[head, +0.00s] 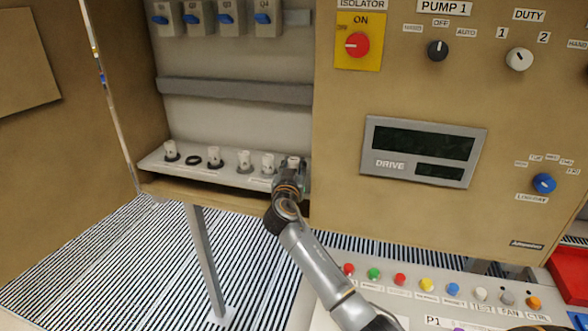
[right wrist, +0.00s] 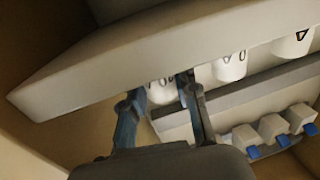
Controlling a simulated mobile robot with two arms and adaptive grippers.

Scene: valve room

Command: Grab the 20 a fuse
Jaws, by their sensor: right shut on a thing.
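A pale fuse shelf (head: 222,175) inside the open cabinet holds a row of white cylindrical fuses in dark sockets. My right gripper (head: 291,173) is at the right end of the row, its fingers around the rightmost fuse (head: 293,161). In the right wrist view the fingers (right wrist: 160,92) are closed on this white fuse (right wrist: 162,91); its marking is partly hidden and I cannot read its rating. The fuse appears to be still at the shelf. The neighbouring fuse (head: 267,163) stands just to the left. My left gripper is not in view.
One socket (head: 193,160) is an empty dark ring. Breakers with blue levers (head: 194,18) hang above a grey rail (head: 235,91). The cabinet panel with the drive display (head: 423,152) is close on the right. A button console (head: 430,285) lies below.

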